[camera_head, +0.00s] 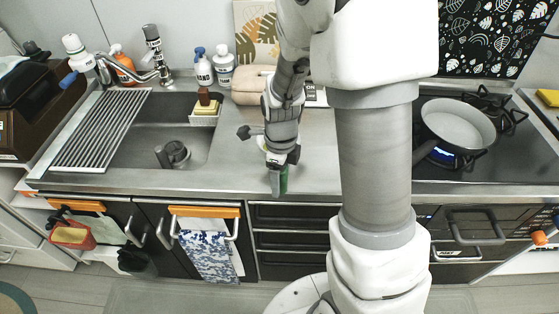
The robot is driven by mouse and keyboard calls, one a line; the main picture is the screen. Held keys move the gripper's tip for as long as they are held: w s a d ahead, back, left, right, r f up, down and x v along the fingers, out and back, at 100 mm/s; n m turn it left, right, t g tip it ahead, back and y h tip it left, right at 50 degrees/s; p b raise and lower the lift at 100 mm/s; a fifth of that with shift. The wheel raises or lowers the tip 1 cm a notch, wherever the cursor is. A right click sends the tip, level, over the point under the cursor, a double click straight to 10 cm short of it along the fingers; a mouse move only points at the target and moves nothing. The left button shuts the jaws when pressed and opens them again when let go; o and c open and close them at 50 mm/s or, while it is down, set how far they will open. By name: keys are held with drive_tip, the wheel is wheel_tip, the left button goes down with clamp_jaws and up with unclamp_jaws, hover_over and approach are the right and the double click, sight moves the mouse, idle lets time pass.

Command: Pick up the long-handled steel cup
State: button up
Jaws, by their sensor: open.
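I cannot make out a long-handled steel cup for certain; my arm hides part of the counter and the wall behind it. My gripper (279,179) points down over the front edge of the steel counter (225,172), left of the arm's thick column. It is open, with a grey finger and a green patch showing at its tip. I see nothing held between the fingers. A small dark piece (244,132) sticks out left of the wrist; I cannot tell whether it is part of my arm.
The sink (140,140) with a drying rack (100,130) lies to the left. Drawers (283,240) are below.

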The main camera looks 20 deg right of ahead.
clamp_jaws()
idle(1.4)
